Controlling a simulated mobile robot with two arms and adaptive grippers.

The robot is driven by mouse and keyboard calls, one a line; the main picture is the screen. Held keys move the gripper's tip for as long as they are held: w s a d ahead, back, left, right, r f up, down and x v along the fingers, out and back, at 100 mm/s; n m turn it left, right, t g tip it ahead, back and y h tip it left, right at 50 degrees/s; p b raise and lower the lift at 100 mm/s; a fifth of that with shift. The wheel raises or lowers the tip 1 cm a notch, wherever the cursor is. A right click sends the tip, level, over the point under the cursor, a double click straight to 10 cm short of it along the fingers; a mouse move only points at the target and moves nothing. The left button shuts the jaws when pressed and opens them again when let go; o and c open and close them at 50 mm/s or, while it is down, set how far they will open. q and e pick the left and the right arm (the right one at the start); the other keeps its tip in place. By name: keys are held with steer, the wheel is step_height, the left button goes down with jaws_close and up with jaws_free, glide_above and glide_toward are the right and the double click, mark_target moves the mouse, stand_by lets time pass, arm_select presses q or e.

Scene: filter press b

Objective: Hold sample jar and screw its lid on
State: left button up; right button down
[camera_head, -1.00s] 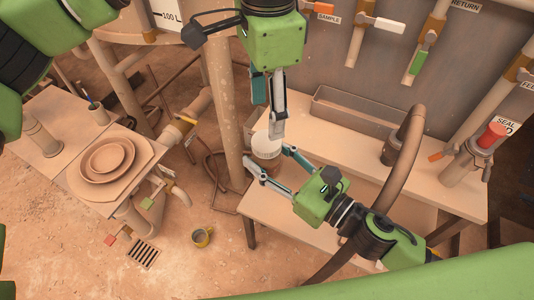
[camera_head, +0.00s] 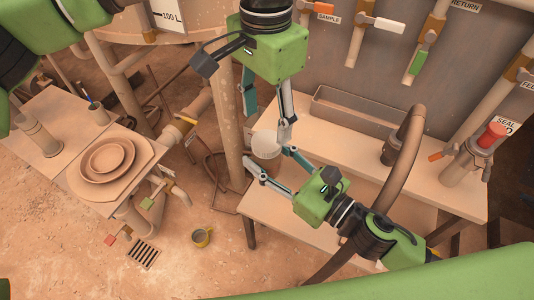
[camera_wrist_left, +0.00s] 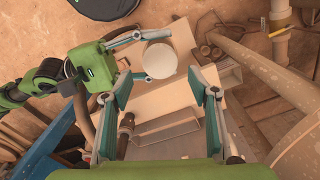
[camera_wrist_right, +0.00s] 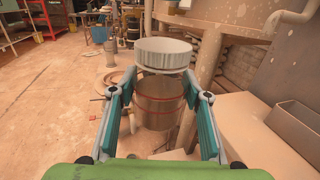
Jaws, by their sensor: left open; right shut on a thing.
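The sample jar (camera_wrist_right: 160,108) is a clear cylinder with red lines, held upright between the fingers of my right gripper (camera_wrist_right: 160,100). The white ribbed lid (camera_wrist_right: 164,54) is at the jar's mouth; I cannot tell how tightly it sits. In the head view the lid (camera_head: 265,144) shows left of the bench, above the right gripper (camera_head: 270,164). My left gripper (camera_head: 268,118) is open and empty, pointing down above the lid. In the left wrist view the lid (camera_wrist_left: 160,60) appears round, beyond and between the open fingers. The jar's body is mostly hidden in the head view.
A bench (camera_head: 350,148) with an open metal tray (camera_head: 365,112) lies to the right. A thick brown hose (camera_head: 412,150) arches behind my right arm. A vertical pipe (camera_head: 224,110) stands close left of the jar.

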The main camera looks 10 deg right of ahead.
mark_target(266, 141)
arm_select(q)
steer(key=shift+f, duration=2.6)
steer(key=c, duration=1.2)
steer(key=shift+o, duration=0.2)
steer(key=o, duration=1.3)
steer(key=shift+r, duration=0.15)
step_height(266, 141, up, 12)
